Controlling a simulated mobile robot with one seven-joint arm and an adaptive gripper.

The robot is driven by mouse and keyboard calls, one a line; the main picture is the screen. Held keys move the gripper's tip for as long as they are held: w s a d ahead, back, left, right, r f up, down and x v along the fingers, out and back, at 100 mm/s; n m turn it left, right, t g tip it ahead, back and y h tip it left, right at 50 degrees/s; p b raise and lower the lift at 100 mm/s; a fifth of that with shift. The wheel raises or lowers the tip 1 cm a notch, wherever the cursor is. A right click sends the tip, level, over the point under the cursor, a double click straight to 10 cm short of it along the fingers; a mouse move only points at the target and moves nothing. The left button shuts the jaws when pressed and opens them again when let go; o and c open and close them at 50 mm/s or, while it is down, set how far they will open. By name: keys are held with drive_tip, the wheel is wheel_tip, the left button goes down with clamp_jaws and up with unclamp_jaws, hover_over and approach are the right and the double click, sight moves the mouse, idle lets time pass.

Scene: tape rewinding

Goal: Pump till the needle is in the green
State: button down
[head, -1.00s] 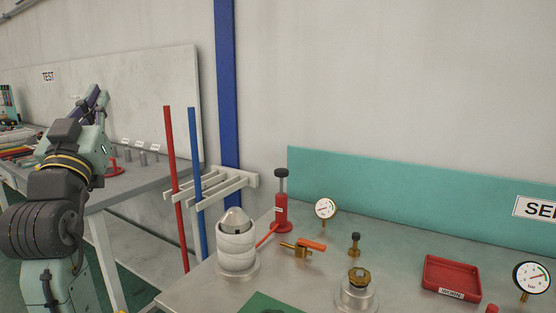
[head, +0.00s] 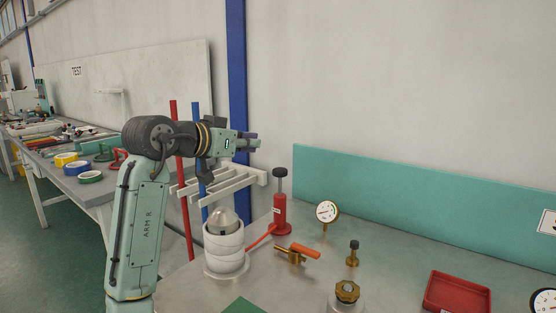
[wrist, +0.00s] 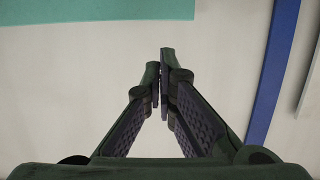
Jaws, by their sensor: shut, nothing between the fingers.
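A red hand pump (head: 280,213) with a dark knob (head: 280,172) on its rod stands upright on the metal bench. A red hose runs from its foot toward the white ringed cylinder. A round white gauge (head: 327,212) on a brass stem stands just right of the pump; its needle is too small to read surely. A second gauge (head: 545,301) is cut off at the right edge. My gripper (head: 256,143) is up and to the left of the pump knob, apart from it. In the wrist view my gripper (wrist: 164,88) is shut and empty against the wall.
A white ringed cylinder with a metal dome (head: 224,245) stands in front of the pump. A brass valve with an orange handle (head: 300,251), a small brass fitting (head: 352,253), a brass-topped fitting (head: 347,292) and a red tray (head: 457,292) sit rightward. A white rack (head: 222,183) is below my gripper.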

drive_tip(key=shift+w, duration=0.1)
drive_tip(key=p, duration=0.3)
hover_over(280, 181)
drive_tip(key=s+a, duration=0.1)
drive_tip(key=s, duration=0.1)
wheel_tip(280, 181, down, 5)
drive_tip(key=shift+w+f+p, duration=0.2)
drive_tip(key=shift+f+p, duration=0.1)
drive_tip(key=shift+f, duration=0.4)
